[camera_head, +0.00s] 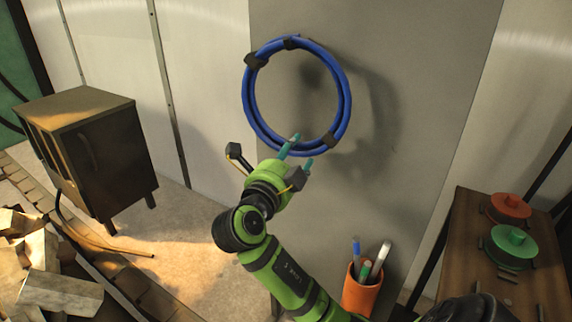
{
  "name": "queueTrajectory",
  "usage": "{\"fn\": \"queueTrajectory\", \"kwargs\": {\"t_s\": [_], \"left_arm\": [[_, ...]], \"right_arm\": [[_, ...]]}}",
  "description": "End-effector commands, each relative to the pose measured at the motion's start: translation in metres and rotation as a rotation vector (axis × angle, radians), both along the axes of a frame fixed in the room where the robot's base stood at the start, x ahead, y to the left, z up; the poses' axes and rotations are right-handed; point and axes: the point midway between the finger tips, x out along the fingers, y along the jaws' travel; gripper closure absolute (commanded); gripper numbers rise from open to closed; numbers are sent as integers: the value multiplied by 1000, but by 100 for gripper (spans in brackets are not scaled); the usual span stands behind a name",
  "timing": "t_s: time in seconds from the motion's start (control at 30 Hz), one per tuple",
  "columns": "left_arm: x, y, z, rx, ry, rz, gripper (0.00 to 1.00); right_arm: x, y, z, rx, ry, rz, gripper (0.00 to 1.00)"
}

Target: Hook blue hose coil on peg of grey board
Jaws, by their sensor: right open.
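The blue hose coil (247,100) is a ring with black ties, upright in front of the grey board (420,130). Its shadow falls on the board to the right. My left gripper is not in view.
An orange cup (361,294) with pens stands below the board. A wooden table (530,285) at the right carries a red lidded item (508,207) and a green one (510,246). A dark cabinet (95,150) and wood blocks (60,290) are at the left.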

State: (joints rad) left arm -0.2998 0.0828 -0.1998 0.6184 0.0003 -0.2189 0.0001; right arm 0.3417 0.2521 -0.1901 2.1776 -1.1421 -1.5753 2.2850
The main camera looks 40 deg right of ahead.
Motion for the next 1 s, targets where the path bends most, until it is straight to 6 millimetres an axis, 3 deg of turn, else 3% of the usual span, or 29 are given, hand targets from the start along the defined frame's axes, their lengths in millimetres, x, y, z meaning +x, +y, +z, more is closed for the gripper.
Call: {"fn": "queueTrajectory", "kwargs": {"t_s": [0.5, 0.8, 1.0], "left_arm": [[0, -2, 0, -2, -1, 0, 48], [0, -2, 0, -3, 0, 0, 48], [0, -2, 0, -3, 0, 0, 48]], "right_arm": [[-41, 88, -1, 3, -3, 3, 45], [-49, 105, -1, -1, -4, 0, 45], [-41, 108, -7, -23, 43, 18, 45]]}}
